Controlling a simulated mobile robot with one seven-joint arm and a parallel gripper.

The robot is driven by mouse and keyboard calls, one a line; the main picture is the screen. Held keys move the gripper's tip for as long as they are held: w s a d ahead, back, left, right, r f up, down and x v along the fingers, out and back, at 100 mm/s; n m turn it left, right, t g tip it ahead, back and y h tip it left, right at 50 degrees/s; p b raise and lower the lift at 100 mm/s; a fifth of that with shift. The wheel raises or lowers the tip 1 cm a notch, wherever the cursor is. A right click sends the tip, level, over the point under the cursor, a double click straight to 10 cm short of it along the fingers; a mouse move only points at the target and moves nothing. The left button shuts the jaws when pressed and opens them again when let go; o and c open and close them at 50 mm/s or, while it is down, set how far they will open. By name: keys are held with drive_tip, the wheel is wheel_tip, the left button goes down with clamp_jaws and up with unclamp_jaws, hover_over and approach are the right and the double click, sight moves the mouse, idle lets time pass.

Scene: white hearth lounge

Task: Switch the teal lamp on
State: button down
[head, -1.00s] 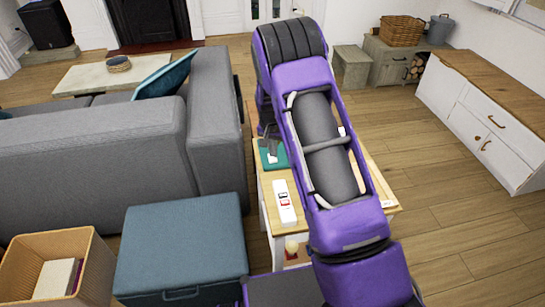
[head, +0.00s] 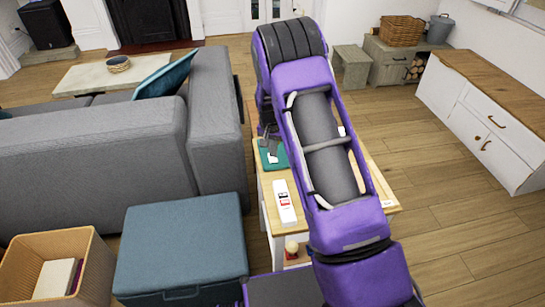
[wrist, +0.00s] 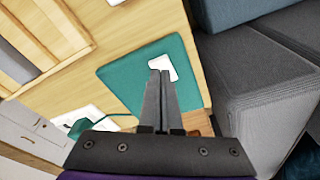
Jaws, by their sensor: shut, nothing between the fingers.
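A flat teal square (wrist: 140,80) lies on the light wooden table, with a small white patch (wrist: 160,60) on it. In the head view the teal square (head: 265,160) shows left of my arm. My gripper (wrist: 162,76) is shut and empty, its tips at the lower edge of the white patch in the wrist view; I cannot tell if they touch it. A teal piece (wrist: 77,127) with a cord sits by a white block at the lower left. No lit lamp is clearly visible; my arm hides much of the table.
A white strip with red markings (head: 285,203) lies on the wooden table (head: 383,190). A grey sofa (head: 215,130) and a teal ottoman (head: 180,250) stand to the left. A white cabinet (head: 480,120) is at right, with clear floor between it and the table.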

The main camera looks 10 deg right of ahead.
sight(273, 159)
drive_tip(key=shift+f+b, duration=0.6)
drive_tip(key=shift+f, duration=0.25)
drive_tip(key=shift+r, duration=0.15)
drive_tip(key=shift+r+p, duration=1.8)
drive_tip(key=shift+r, duration=1.55)
